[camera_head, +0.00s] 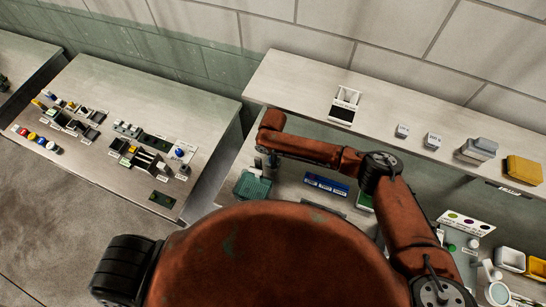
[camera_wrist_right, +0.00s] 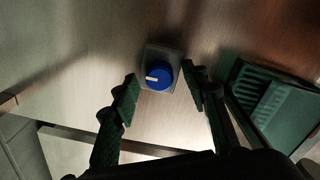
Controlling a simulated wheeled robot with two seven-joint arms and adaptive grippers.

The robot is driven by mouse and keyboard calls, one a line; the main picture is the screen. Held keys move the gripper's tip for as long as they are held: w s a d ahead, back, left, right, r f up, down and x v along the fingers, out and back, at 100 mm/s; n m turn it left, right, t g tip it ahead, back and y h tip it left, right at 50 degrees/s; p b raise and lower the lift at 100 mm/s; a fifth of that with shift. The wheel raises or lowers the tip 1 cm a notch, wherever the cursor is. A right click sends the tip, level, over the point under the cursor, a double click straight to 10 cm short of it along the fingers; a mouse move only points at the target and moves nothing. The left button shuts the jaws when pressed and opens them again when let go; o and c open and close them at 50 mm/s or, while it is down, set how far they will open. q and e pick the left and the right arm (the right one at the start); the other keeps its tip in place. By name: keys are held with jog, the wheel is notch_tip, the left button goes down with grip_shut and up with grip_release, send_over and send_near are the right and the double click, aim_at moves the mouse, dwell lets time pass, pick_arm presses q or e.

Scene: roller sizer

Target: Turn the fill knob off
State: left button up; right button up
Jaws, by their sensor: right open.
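A round blue knob (camera_wrist_right: 159,77) with a white pointer mark sits on a small grey square base in the right wrist view. The mark points to the left. My right gripper (camera_wrist_right: 163,84) is open, with one green finger on each side of the knob. Gaps show between the fingers and the knob, and I see no contact. In the head view my right gripper (camera_head: 268,163) is small and dark, at the end of the rusty red arm over the middle bench. The knob cannot be made out there. My left gripper is not in view.
A green tray (camera_head: 252,186) lies close to my right gripper; its slotted inside shows in the right wrist view (camera_wrist_right: 268,100). A blue labelled block (camera_head: 326,184) is to the right. The left table (camera_head: 95,85) carries several controls. A back shelf (camera_head: 290,85) holds small containers.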

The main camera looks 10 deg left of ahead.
notch_tip(320, 180, up, 12)
jog(key=shift+s, duration=0.15)
dwell(0.3)
dwell(0.4)
